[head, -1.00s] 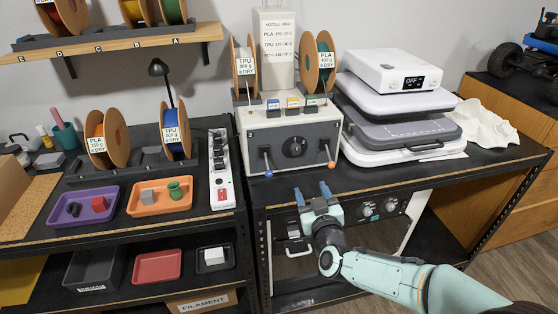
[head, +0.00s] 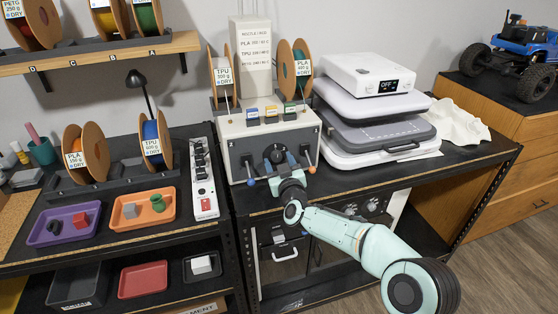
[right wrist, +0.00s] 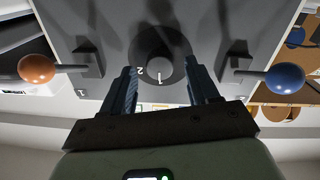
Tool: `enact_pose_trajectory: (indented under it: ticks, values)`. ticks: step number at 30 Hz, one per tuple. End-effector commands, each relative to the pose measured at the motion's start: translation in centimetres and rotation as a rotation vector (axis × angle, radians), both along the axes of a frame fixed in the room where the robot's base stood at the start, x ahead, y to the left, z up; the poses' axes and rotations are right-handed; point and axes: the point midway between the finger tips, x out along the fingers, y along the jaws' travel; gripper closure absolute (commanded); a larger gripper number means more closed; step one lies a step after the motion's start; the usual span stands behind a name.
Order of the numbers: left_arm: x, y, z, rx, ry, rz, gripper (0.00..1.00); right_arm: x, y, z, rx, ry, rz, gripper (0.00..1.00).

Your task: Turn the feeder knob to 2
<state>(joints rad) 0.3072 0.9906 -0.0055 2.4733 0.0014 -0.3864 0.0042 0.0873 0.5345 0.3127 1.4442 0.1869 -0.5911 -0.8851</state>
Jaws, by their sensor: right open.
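The feeder (head: 240,150) is a pale box with a dark grey front, on the right bench. Its round dark knob (head: 275,153) sits mid-front, between the blue-ended lever (head: 251,181) and the orange-ended lever (head: 312,169). My right gripper (head: 281,168) is open at the knob's front. In the right wrist view, which is upside down, the knob (right wrist: 158,62) lies between the two fingers (right wrist: 166,92), with visible gaps. A small 2 and a white pointer-like mark show near its rim. I cannot tell exactly which number it points to. My left gripper is out of view.
Filament spools (head: 223,76) stand on the feeder. A white stacked machine (head: 375,110) is close on its right. A power strip (head: 204,190) lies to the left, beside orange (head: 128,217) and purple trays (head: 45,236). Another unit sits under the bench top.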

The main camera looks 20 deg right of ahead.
Motion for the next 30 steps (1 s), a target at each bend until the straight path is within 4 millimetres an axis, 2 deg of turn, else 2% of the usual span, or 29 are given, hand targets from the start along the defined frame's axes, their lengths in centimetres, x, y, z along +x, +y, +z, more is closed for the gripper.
enact_pose_trajectory:
  ticks: [11,16,17,30]
  values:
    - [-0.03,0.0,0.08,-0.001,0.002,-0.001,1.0,0.53,-0.01,-0.05,0.0,0.0,0.0,0.4]
    - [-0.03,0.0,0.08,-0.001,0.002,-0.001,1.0,0.51,-0.01,-0.04,0.0,0.0,0.0,0.92]
    - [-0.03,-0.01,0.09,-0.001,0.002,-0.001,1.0,0.51,-0.02,-0.04,0.0,0.0,0.0,0.96]
    - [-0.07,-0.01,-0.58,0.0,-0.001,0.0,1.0,0.49,-0.02,-0.14,0.084,0.003,-0.001,0.96]
